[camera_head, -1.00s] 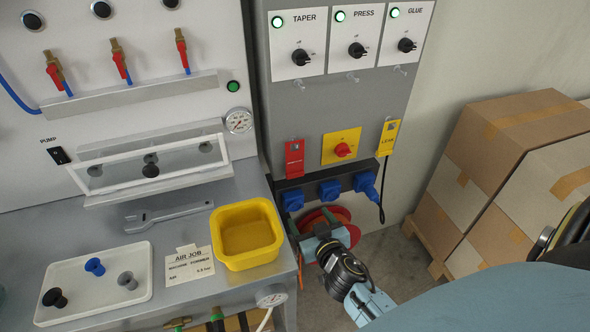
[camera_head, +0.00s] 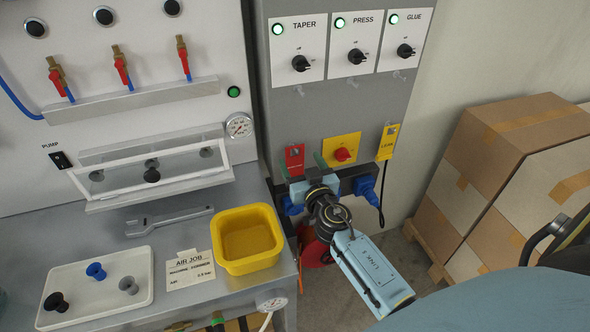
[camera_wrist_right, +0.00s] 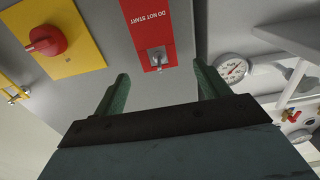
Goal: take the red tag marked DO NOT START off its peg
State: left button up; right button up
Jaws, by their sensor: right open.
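The red tag (camera_head: 295,157) hangs on the front of the grey cabinet, left of a yellow plate with a red rotary switch. In the right wrist view the tag (camera_wrist_right: 148,22) reads DO NOT START, and a metal peg (camera_wrist_right: 157,58) shows at its holed end. My right gripper (camera_head: 303,168) is open in front of the cabinet, around the tag's lower part as the head view sees it. In the wrist view its green fingers (camera_wrist_right: 160,85) are spread wide, empty, with the tag between their lines and apart from both. My left gripper is not in view.
The yellow plate's red switch (camera_head: 343,155) is close right of the gripper. Blue sockets (camera_head: 364,184) sit below. A yellow bin (camera_head: 248,262) stands on the bench at left. Cardboard boxes (camera_head: 500,140) are stacked at right.

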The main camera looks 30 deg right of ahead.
aim_at(292, 145)
jog(key=x, duration=0.4)
jog(key=shift+w+d+f, duration=0.1)
jog(key=c, duration=1.3)
